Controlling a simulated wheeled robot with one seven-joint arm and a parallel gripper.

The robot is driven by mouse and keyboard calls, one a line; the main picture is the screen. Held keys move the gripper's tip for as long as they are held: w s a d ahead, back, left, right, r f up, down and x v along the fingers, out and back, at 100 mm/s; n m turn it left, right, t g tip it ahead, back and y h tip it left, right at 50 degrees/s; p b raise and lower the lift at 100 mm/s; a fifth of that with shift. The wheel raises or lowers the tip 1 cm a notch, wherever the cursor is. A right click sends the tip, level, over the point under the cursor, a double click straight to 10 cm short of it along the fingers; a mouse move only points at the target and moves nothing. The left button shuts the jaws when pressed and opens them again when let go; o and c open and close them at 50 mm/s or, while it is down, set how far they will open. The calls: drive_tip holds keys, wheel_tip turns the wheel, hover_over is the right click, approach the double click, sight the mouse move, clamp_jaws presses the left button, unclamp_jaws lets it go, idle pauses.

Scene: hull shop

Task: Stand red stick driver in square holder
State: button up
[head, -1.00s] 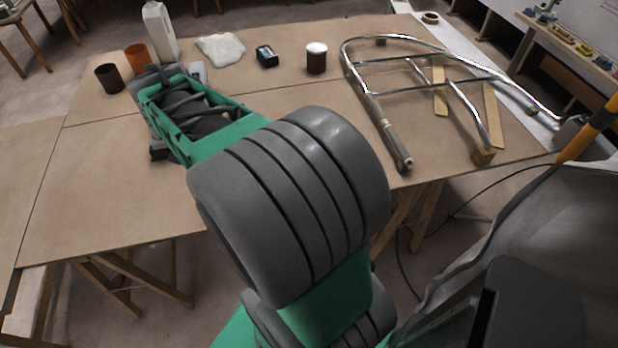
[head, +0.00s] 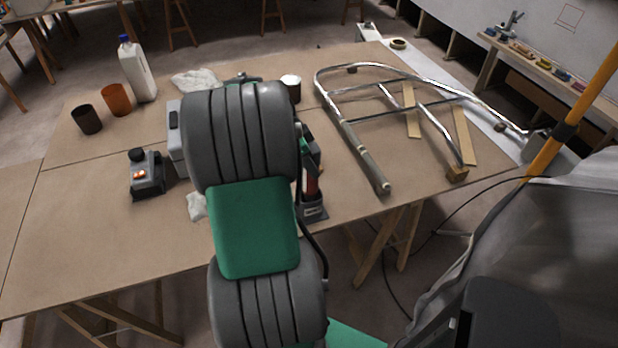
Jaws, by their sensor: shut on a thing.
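A red stick driver (head: 312,187) shows as a small upright red strip just right of my arm, in the middle of the head view. A dark square holder (head: 313,212) with a pale label stands directly below it near the table's front edge. My gripper (head: 311,162) is mostly hidden behind my large grey arm joint; only dark and green parts show at its right side, around the upper part of the driver. It is shut on the driver. Whether the driver's lower end is inside the holder or just above it, I cannot tell.
A grey device with an orange light (head: 147,175) and a white rag (head: 196,207) lie left of my arm. Cups (head: 117,99), a white bottle (head: 138,70) and a lidded jar (head: 291,88) stand behind. A chrome rail frame (head: 370,160) lies right. The table's left front is clear.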

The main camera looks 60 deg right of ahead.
drive_tip(key=shift+f, duration=2.1)
drive_tip(key=shift+f, duration=0.15)
drive_tip(key=o, duration=1.4)
drive_tip(key=shift+c, duration=0.2)
